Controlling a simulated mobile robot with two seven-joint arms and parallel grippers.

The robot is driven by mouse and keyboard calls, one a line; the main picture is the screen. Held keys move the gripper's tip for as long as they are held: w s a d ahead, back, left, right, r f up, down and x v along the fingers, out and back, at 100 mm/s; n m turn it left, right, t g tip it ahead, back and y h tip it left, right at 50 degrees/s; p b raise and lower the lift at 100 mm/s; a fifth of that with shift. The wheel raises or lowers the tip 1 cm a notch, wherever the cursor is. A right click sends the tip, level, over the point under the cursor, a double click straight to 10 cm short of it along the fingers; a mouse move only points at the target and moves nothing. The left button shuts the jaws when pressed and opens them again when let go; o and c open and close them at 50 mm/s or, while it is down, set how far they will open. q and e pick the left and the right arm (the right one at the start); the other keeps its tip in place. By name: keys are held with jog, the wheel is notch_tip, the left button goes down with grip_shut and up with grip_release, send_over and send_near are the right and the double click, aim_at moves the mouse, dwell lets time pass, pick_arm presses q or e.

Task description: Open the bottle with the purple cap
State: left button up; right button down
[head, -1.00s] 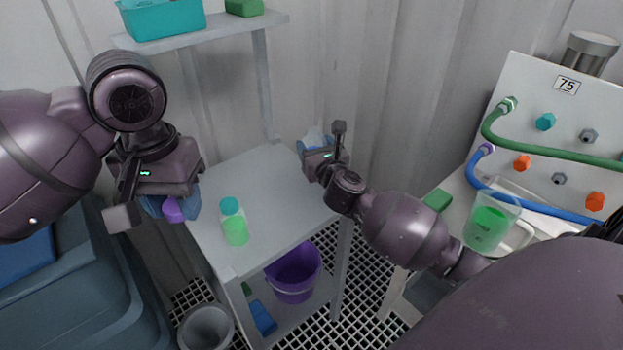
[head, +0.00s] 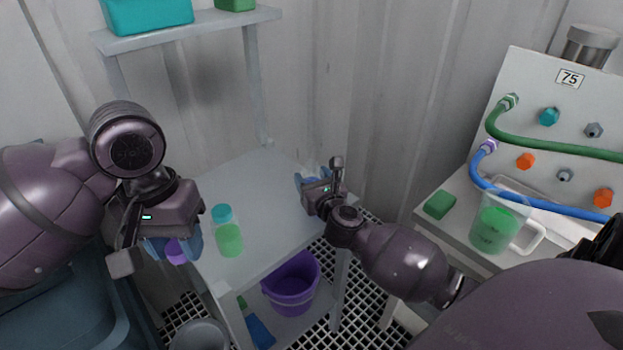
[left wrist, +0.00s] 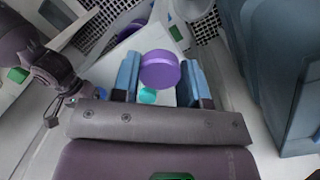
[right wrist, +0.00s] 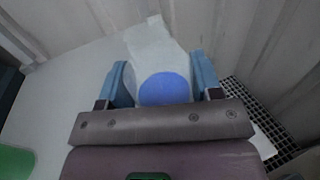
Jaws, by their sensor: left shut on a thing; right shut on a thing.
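My left gripper (head: 172,249) is shut on a purple cap (left wrist: 160,70), left of the table's front corner in the head view. No bottle body shows under the cap. My right gripper (head: 313,178) is shut on a pale translucent object, probably a bottle (right wrist: 158,48), with a round blue face between the fingers in the right wrist view. In the head view the gripper mostly hides it, above the table's right side; I cannot tell whether it touches the table. A bottle with a teal cap and green contents (head: 228,238) stands upright on the table, right of my left gripper.
The grey table (head: 262,185) is mostly bare. A purple bucket (head: 291,285) stands on its lower shelf. A green block (head: 440,205) and a jug of green liquid (head: 492,232) stand on the right bench, before a panel with hoses (head: 560,130). A teal bin (head: 148,14) sits high left.

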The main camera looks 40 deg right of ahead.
jog(key=shift+f, duration=0.25)
jog(key=shift+c, duration=1.7)
grip_release()
jog(key=shift+o, duration=0.3)
jog(key=shift+r, duration=0.15)
